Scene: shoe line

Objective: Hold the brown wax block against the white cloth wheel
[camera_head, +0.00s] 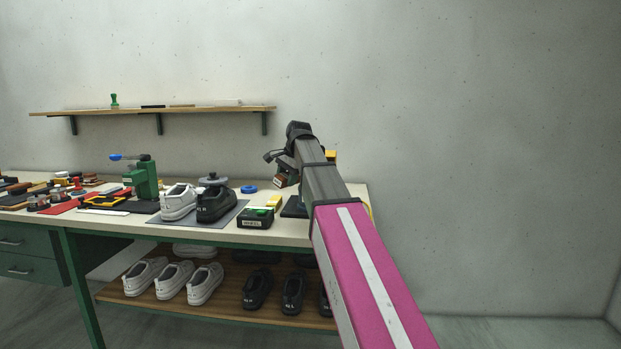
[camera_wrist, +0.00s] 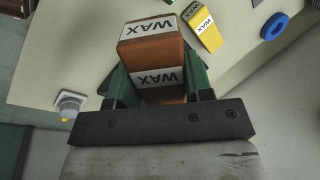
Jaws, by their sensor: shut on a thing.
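The brown wax block (camera_wrist: 152,50) is between the green fingers of my gripper (camera_wrist: 155,72) in the wrist view, with white WAX labels on its faces. My gripper is shut on it. In the head view the block (camera_head: 281,181) shows small below my gripper, above the right part of the bench. I cannot make out the white cloth wheel in either view. My arm covers that end of the bench, where a yellow part (camera_head: 331,156) and a dark plate (camera_head: 292,208) show beside it.
A yellow wax block (camera_wrist: 209,36) and a blue ring (camera_wrist: 274,26) lie on the bench near the held block. A black labelled box (camera_head: 255,218), a white shoe (camera_head: 178,203), a black shoe (camera_head: 216,204) and a green press (camera_head: 143,177) stand left. A shelf (camera_head: 200,110) hangs behind.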

